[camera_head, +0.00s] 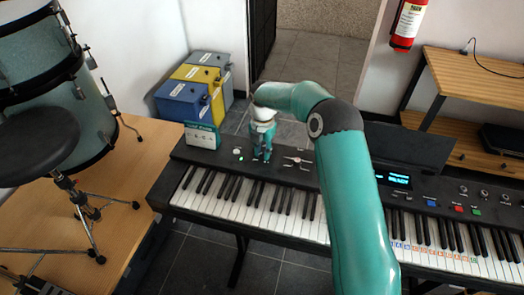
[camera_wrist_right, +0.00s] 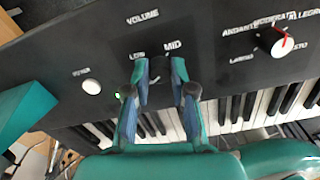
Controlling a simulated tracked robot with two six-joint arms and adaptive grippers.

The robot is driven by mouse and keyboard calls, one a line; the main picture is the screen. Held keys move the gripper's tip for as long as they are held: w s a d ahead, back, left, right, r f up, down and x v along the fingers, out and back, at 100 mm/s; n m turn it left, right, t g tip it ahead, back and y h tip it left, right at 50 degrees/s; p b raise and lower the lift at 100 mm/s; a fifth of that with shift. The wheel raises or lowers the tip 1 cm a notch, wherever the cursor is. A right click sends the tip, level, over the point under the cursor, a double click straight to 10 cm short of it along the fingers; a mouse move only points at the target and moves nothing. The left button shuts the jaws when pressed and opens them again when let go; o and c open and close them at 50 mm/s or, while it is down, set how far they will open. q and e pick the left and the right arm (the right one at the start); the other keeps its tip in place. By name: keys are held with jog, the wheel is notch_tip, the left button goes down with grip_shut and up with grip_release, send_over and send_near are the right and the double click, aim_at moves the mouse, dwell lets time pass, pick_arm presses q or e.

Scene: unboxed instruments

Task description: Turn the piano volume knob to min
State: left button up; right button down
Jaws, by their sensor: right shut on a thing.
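The black piano keyboard (camera_head: 190,153) stands across the middle of the head view. My right gripper (camera_head: 262,152) points down onto its control panel, left of the display. In the right wrist view the fingers of my right gripper (camera_wrist_right: 160,78) are closed around the dark volume knob (camera_wrist_right: 160,67), under the printed words VOLUME, LOW and MID. The fingers cover most of the knob, and I cannot tell where its pointer stands. In the head view my gripper hides the knob. My left gripper is in neither view.
A tempo knob with a red pointer (camera_wrist_right: 279,41) sits right of the volume knob, and a white round power button (camera_wrist_right: 91,86) left. Drums (camera_head: 50,75) are at left, wooden shelves (camera_head: 470,85) at right.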

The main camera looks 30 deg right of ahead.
aim_at(262, 153)
jog(key=shift+n, duration=1.4)
jog(key=c, duration=1)
grip_release()
notch_tip(262, 153, up, 12)
jog(key=shift+f, duration=0.1)
